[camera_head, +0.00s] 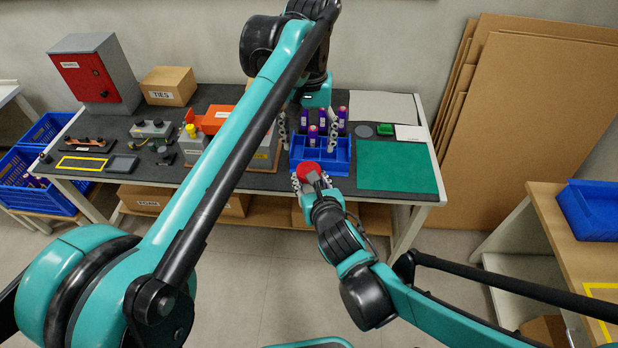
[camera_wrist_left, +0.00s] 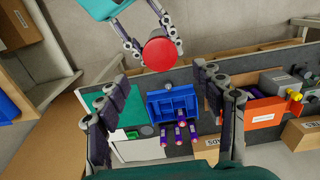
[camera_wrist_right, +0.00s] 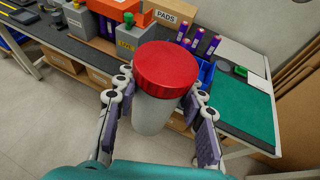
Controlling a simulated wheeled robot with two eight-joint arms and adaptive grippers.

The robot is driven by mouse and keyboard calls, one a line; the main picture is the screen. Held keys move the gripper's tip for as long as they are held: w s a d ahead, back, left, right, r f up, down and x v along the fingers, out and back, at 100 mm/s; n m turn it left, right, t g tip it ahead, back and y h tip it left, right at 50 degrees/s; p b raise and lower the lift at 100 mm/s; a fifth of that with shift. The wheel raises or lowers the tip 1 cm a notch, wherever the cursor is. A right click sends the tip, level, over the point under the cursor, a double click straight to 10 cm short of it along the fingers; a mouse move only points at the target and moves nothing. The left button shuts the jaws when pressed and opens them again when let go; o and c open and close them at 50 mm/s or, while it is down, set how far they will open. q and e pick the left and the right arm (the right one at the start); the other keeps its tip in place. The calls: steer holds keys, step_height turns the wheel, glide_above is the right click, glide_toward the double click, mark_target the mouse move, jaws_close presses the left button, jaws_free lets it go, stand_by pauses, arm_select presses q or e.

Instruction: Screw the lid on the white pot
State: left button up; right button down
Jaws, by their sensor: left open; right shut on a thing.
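The white pot (camera_wrist_right: 152,112) is upright between the fingers of my right gripper (camera_wrist_right: 157,118), which is shut on it. The red lid (camera_wrist_right: 166,68) sits on top of the pot; I cannot tell how far it is threaded. In the head view the lid (camera_head: 309,172) hides most of the pot, in front of the table edge. In the left wrist view the lid (camera_wrist_left: 158,53) shows from above, beyond the left fingers. My left gripper (camera_head: 308,130) is open and empty above the blue tray, apart from the lid.
The blue tray (camera_head: 337,168) with several purple cylinders stands on the table behind the pot. A green mat (camera_head: 397,166) lies to its right. Orange and grey items and a box (camera_head: 169,86) stand to the left. Open floor lies in front of the table.

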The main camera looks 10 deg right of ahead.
mark_target(309, 169)
arm_select(q)
steer(key=shift+f, duration=4)
steer(key=c, duration=1.2)
steer(key=o, duration=1.3)
steer(key=shift+c, duration=0.2)
